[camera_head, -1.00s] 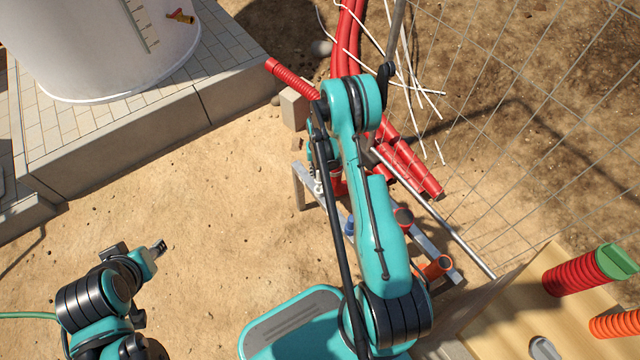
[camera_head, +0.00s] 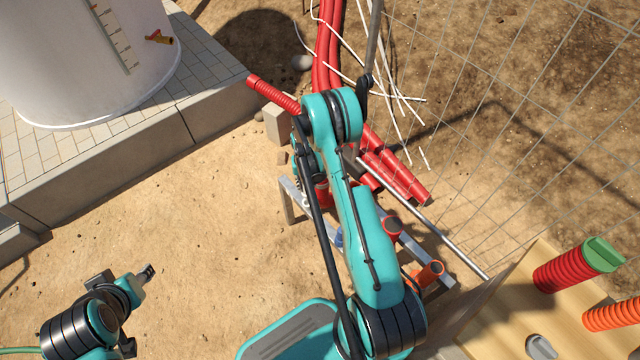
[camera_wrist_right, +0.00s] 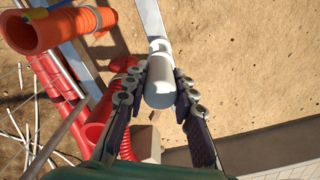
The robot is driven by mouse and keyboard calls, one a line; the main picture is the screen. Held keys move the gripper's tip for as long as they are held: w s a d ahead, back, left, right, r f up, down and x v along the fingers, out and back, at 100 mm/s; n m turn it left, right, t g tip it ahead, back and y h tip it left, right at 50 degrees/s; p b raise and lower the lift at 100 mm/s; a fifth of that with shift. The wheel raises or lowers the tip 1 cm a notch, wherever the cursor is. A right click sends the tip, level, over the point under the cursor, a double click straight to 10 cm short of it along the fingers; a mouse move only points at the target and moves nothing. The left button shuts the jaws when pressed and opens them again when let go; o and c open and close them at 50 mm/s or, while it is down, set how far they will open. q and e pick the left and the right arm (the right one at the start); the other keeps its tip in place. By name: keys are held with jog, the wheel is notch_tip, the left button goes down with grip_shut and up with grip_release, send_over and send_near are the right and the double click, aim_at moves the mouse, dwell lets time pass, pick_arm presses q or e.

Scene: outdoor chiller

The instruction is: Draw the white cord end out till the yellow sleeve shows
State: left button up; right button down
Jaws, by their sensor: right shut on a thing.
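My right gripper (camera_wrist_right: 160,88) is shut on a pale grey-white cylindrical end (camera_wrist_right: 160,88) in the right wrist view, one finger on each side. A narrower pale length runs from behind it toward the top of that view. I see no yellow sleeve on the held piece. In the head view my right arm covers this gripper and the white end. My left gripper (camera_head: 148,272) is at the lower left of the head view, over bare sand and away from the pipes. Its fingers are too small to tell whether they are parted.
Red pipes (camera_head: 395,176) and a metal frame (camera_head: 290,202) lie around my right arm. Wire fencing (camera_head: 500,110) stands at right, above a wooden board (camera_head: 505,320) with a green-capped red pipe (camera_head: 565,270). An orange pipe (camera_wrist_right: 36,36) shows in the wrist view. Open sand lies at left.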

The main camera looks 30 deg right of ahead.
jog(key=s+a+r, duration=0.2)
jog(key=s+a, duration=0.3)
jog(key=shift+s+a+r, duration=0.15)
jog(key=shift+a+r, duration=0.05)
jog(key=shift+r, duration=0.15)
dwell(0.4)
dwell(0.4)
jog(key=shift+s+a+r, duration=0.65)
jog(key=shift+s+a, duration=0.3)
jog(key=shift+s, duration=0.05)
jog(key=shift+a, duration=0.1)
jog(key=shift+s+a+r+b, duration=0.65)
jog(key=shift+s+a+r, duration=0.15)
jog(key=shift+s, duration=0.15)
dwell(0.4)
